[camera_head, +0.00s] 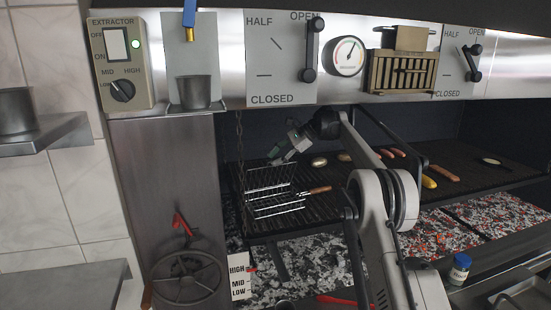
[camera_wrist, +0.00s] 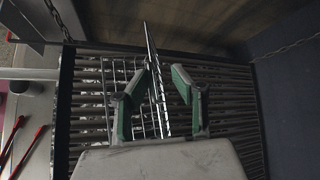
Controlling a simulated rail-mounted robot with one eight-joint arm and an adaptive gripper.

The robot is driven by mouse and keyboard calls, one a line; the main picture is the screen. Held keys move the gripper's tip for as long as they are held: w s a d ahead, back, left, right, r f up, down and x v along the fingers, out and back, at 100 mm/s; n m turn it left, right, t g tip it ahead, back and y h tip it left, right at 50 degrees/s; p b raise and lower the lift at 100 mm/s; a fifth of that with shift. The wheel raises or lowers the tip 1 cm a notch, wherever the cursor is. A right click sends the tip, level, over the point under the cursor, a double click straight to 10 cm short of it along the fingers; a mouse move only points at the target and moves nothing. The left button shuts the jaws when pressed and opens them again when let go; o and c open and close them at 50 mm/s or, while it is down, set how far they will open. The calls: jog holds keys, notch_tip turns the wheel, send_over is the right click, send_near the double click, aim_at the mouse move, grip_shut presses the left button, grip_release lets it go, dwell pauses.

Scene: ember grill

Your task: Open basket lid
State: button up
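The wire grill basket (camera_head: 275,207) lies on the grill grate at the left, with a wooden handle (camera_head: 320,190) pointing right. In the head view, a wire mesh panel, seemingly its lid (camera_head: 268,177), stands raised at a steep angle. In the wrist view the lid (camera_wrist: 152,50) shows nearly edge-on, with the basket mesh (camera_wrist: 115,78) to its left. My gripper (camera_head: 275,160) is just above the basket. In the wrist view my gripper (camera_wrist: 163,72) is open, its green-padded fingers apart, with the lid's edge line running between them. Whether they touch it cannot be told.
Sausages and other food (camera_head: 443,172) lie on the grate (camera_head: 400,188) to the right. A chain (camera_head: 240,150) hangs at the left beside the basket. The steel side panel (camera_head: 170,180) with a handwheel (camera_head: 187,279) bounds the left. Coals (camera_head: 330,252) lie below.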

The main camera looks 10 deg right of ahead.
jog(key=shift+d, duration=0.1)
jog(key=shift+d+r, duration=0.25)
jog(key=s+d+r, duration=0.1)
jog(key=s+d, duration=0.2)
jog(key=d, duration=1)
jog(key=shift+s+r, duration=0.15)
jog(key=shift+r, duration=0.05)
jog(key=shift+d, duration=0.15)
